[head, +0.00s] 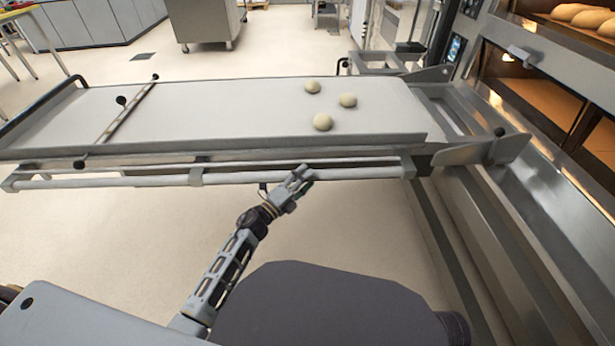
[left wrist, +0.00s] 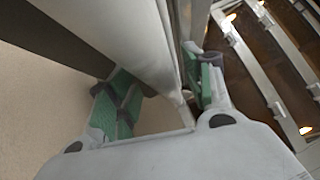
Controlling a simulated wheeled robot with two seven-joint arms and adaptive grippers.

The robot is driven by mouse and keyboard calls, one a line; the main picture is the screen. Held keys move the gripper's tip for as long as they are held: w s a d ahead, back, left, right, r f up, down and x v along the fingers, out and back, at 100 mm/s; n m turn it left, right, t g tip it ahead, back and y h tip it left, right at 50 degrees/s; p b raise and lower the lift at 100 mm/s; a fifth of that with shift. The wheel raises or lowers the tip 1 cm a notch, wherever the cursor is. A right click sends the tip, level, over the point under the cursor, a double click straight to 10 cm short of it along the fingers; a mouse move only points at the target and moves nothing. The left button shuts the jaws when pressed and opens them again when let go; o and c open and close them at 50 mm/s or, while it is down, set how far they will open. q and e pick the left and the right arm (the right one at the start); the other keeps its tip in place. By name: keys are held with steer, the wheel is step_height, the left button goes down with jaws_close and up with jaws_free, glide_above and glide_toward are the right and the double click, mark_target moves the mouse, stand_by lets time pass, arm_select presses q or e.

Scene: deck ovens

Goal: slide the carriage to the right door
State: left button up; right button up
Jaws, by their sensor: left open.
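The carriage is a long loader with a pale belt (head: 230,112), level at waist height. A round push bar (head: 120,181) runs along its near side. Its right end meets rails in front of the deck oven (head: 560,110). My left gripper (head: 302,174) is at the near bar, right of its middle. In the left wrist view, my left gripper's green-padded fingers (left wrist: 158,92) are open, one on each side of the pale bar (left wrist: 135,40). I cannot tell whether they touch it. Which oven door is the right one is unclear. My right gripper is not seen.
Three dough balls (head: 323,121) lie on the belt's right part. A crossbar (head: 128,108) with black knobs spans its left part. Loaves (head: 590,17) sit in the lit upper oven chamber. A floor rail (head: 480,240) runs along the oven front. Floor below the carriage is clear.

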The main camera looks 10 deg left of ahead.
arm_select(q)
steer(key=shift+x, duration=0.9)
steer(key=shift+c, duration=0.4)
jaws_close()
